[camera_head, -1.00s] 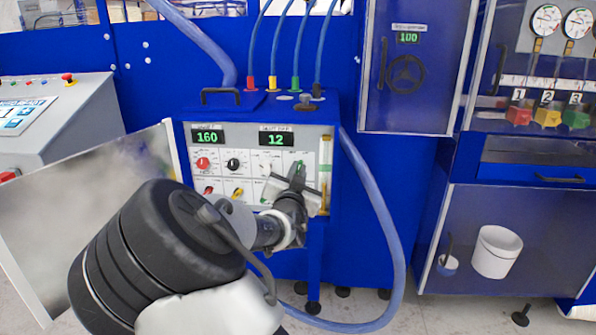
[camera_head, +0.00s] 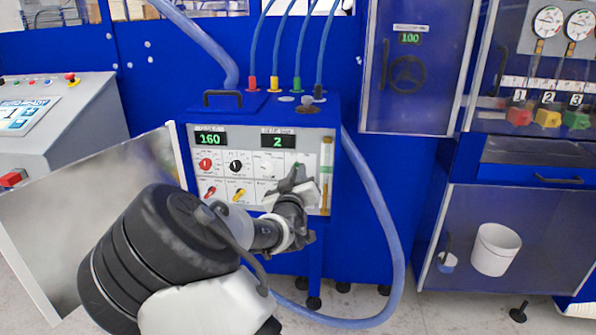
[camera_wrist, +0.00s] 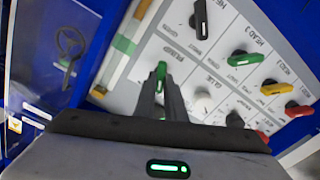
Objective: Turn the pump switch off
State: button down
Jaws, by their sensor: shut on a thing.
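The pump switch (camera_wrist: 161,71) is a green knob on a white panel marked PUMP in the wrist view. My gripper (camera_wrist: 160,88) is shut on it, with the two dark fingers on either side of the knob. In the head view my gripper (camera_head: 295,184) is at the right part of the control panel (camera_head: 217,166) and hides most of the switch. The panel's left display (camera_head: 210,139) reads 160 and its right display (camera_head: 278,141) reads 2. How far the switch is turned is hard to tell.
Close to the fingers are a white knob (camera_wrist: 202,92), a black knob (camera_wrist: 234,119) and a second green knob (camera_wrist: 237,57). A clear open door (camera_head: 90,215) stands left of my arm. A blue hose (camera_head: 380,215) hangs right of the cabinet.

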jog(key=shift+n, duration=0.6)
jog(key=c, duration=1.8)
grip_release()
jog(key=s+p, duration=0.1)
jog(key=s, duration=1)
jog(key=s+p, duration=0.1)
jog(key=s, duration=0.5)
jog(key=shift+s+a+p, duration=0.25)
jog(key=shift+a+p, duration=0.05)
